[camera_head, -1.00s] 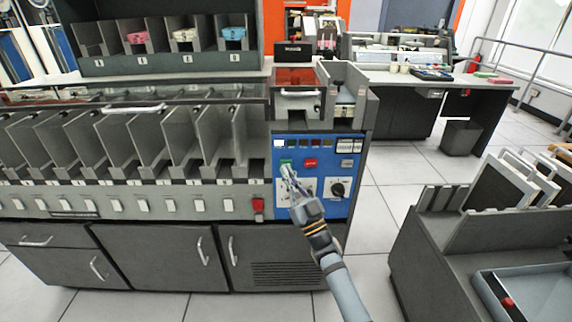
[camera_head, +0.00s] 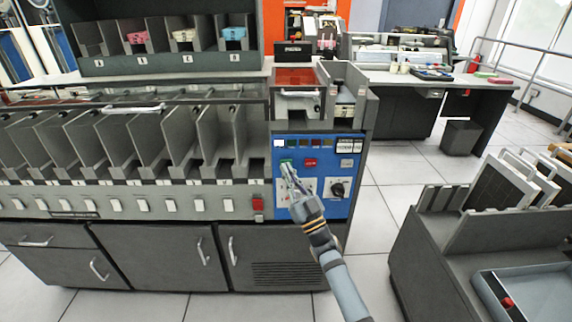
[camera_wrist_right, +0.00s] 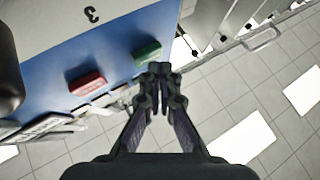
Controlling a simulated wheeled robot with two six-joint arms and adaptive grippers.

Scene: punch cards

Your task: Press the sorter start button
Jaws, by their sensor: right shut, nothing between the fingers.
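The sorter's blue control panel (camera_head: 345,205) is at the right end of the long grey sorter. A green button (camera_head: 286,162), likely the start button, sits at its upper left, with a red button (camera_head: 310,162) to its right. My right gripper (camera_head: 287,168) is shut and empty, its tips just below the green button. In the right wrist view the green button (camera_wrist_right: 147,52) is just beyond the closed fingertips (camera_wrist_right: 160,70), and the red button (camera_wrist_right: 87,82) is to the left. I cannot tell whether the tips touch the green button. My left gripper is not in view.
A black rotary knob (camera_head: 338,189) is on the panel's lower right. A red switch (camera_head: 258,203) is left of the panel. A grey card rack unit (camera_head: 440,255) stands at the right front. Tiled floor (camera_head: 385,200) is clear between them.

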